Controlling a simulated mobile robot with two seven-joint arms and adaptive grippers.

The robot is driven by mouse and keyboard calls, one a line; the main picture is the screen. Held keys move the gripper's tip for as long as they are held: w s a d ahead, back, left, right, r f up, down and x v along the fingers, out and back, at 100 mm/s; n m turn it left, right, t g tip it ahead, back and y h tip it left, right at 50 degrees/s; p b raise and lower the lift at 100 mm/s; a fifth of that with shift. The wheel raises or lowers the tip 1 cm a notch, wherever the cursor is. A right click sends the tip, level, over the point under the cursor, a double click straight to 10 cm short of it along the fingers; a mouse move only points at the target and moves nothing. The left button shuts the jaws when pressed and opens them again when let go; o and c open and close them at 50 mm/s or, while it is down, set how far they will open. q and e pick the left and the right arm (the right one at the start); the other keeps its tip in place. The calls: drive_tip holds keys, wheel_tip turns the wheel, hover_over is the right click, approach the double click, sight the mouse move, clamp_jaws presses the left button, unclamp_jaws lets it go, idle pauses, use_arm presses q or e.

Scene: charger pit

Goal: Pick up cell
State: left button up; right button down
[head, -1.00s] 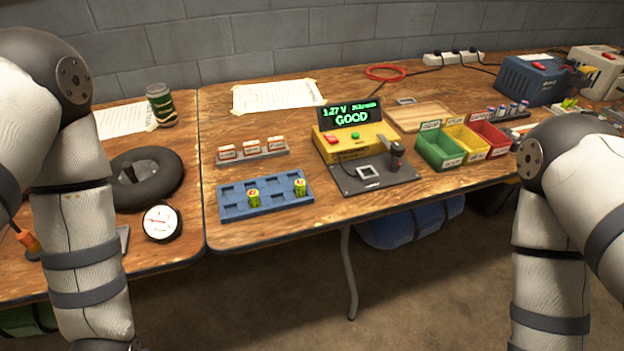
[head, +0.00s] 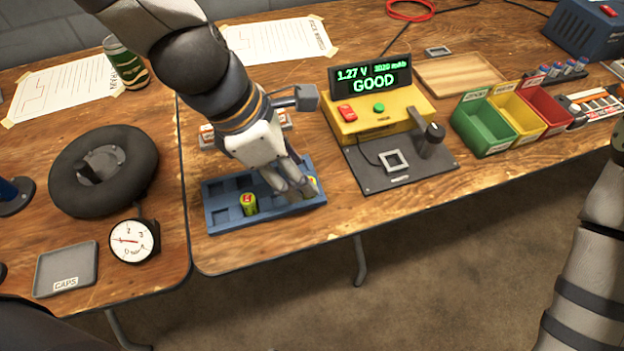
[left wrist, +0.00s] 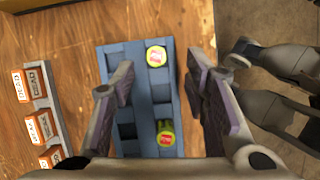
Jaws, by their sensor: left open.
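The blue tray (head: 222,212) of square pockets lies near the table's front edge. One green-yellow cell (head: 249,204) stands in it, left of my left gripper; it also shows low in the left wrist view (left wrist: 165,138). The other cell (left wrist: 157,56) stands toward the tray's right end. It lies between my open fingers in the left wrist view; in the head view only a yellow sliver shows behind the fingers. My left gripper (head: 303,190) points down over that end of the tray, open; contact cannot be told. My right gripper is out of view.
The yellow tester (head: 375,118) reads 1.27 V, GOOD; its dark plate (head: 440,170) with a post stands right of the tray. Small boxes marked DEAD (left wrist: 37,82) sit behind the tray. Green (head: 484,130), yellow and red bins stand further right.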

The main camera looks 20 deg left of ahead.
use_arm(q)
drive_tip(key=x, duration=0.3)
drive_tip(key=shift+w+f+b, duration=0.1)
drive_tip(key=shift+f+b, duration=0.3)
drive_tip(key=shift+w+d+f, duration=0.2)
drive_tip(key=shift+f, duration=0.05)
drive_tip(key=shift+r, duration=0.1)
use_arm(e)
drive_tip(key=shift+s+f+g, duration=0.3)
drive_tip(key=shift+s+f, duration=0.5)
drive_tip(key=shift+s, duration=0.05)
use_arm(q)
clamp_jaws()
drive_tip(key=shift+r, duration=0.1)
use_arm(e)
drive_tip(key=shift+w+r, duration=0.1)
